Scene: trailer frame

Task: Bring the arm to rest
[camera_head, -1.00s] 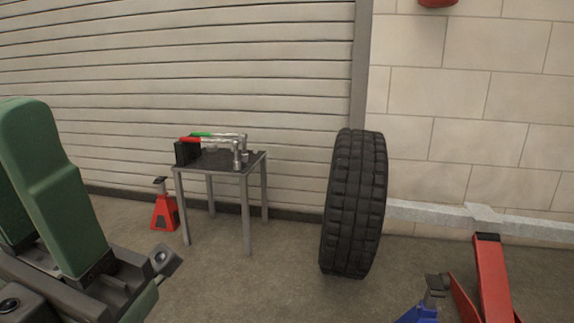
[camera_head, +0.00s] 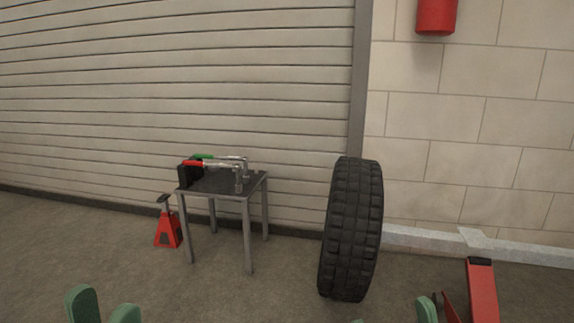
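Only the tips of my grippers show, at the bottom edge of the head view. My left gripper (camera_head: 105,308) shows as two green fingertips with a gap between them, empty. My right gripper (camera_head: 393,317) shows as two green tips set well apart, one barely in the picture, with nothing seen between them. The arms behind both are out of the picture. Neither gripper is seen touching anything.
A small metal table (camera_head: 225,190) with red- and green-handled tools (camera_head: 215,163) stands before the shutter. A red jack stand (camera_head: 168,232) is to its left, an upright tire (camera_head: 352,230) to its right. A red piece (camera_head: 481,290) stands at lower right. The middle floor is clear.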

